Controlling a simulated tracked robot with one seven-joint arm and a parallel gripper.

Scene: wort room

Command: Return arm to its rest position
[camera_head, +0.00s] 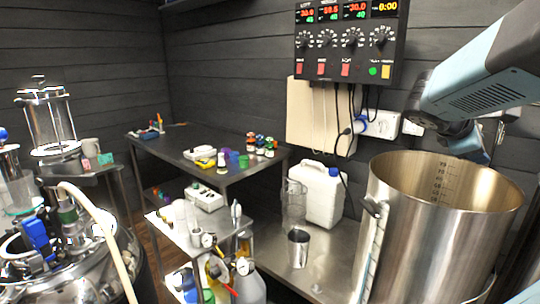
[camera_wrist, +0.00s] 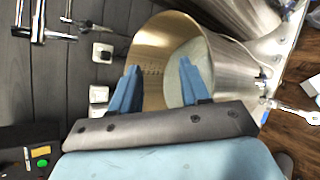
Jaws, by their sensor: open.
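My arm reaches in from the upper right in the head view, above and behind a large open steel pot (camera_head: 440,235) with level marks inside. My gripper (camera_wrist: 158,72) shows in the wrist view as two blue fingers set well apart with nothing between them. The fingers lie over the mouth of the pot (camera_wrist: 205,45) in that view. In the head view the gripper's end (camera_head: 470,145) is by the pot's back rim, and its fingertips are hard to make out there.
A control box (camera_head: 345,45) hangs on the dark wall beside the arm. A white canister (camera_head: 322,195) and a metal cup (camera_head: 298,248) stand left of the pot. A dark table (camera_head: 170,155) and a steel vessel (camera_head: 75,270) are farther left. Wall sockets (camera_wrist: 100,93) are near the gripper.

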